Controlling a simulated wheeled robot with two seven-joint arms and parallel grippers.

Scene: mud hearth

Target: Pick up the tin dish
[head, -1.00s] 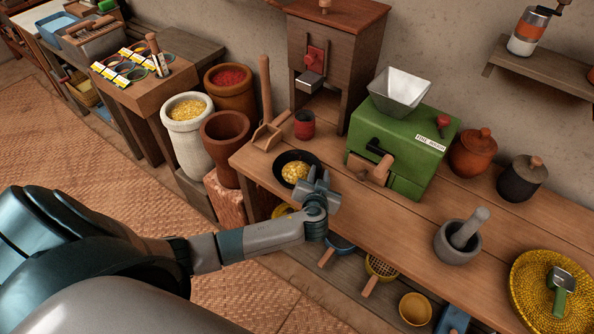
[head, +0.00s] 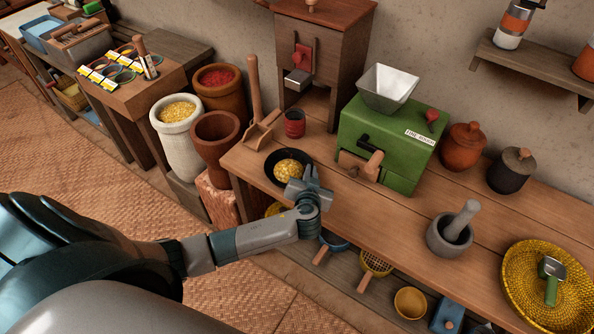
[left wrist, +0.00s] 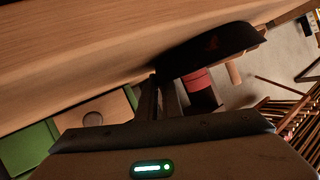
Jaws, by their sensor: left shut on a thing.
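The tin dish is a shallow dark dish (head: 270,162) with yellow grain in it, at the near left part of the wooden table in the head view. My left gripper (head: 297,186) is at its near right edge, shut on its rim. In the left wrist view the dark dish (left wrist: 212,48) lies at the ends of the gripper fingers (left wrist: 165,84). I cannot tell whether the dish touches the tabletop. My right gripper is not in view.
A green mill (head: 390,140) with a metal hopper is to the right. A grey mortar (head: 450,237) stands farther right. The table between is clear.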

